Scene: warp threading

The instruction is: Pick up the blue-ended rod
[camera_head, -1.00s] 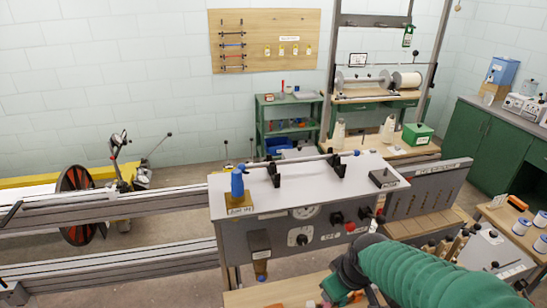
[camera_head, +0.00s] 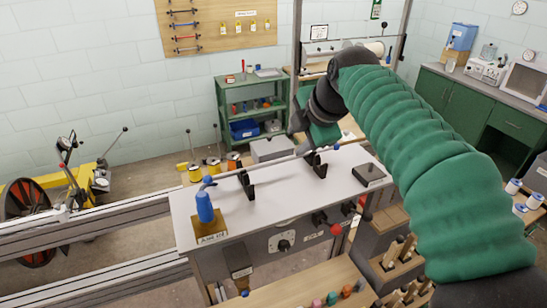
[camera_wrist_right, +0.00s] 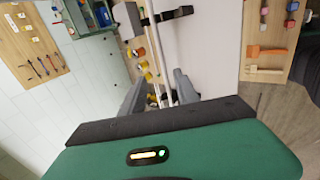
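A thin pale rod with blue ends (camera_head: 272,163) lies across two black stands (camera_head: 246,184) on the light-topped machine table (camera_head: 290,200). Its left blue end is by a blue bottle-like object (camera_head: 204,207). My right gripper (camera_head: 298,142) is above the table's back edge, near the rod's right part, pointing down. In the right wrist view its two grey fingers (camera_wrist_right: 157,90) are apart, and a pale bar, seemingly the rod (camera_wrist_right: 157,45), runs between them in the picture. I cannot tell the gap in depth. My left gripper is not in view.
The stands rise from the tabletop beside the rod. A dark box (camera_head: 370,174) sits at the table's right. Behind are a green shelf (camera_head: 250,91) and several yellow spools. A wall board (camera_head: 218,41) holds several other rods. The table's front middle is clear.

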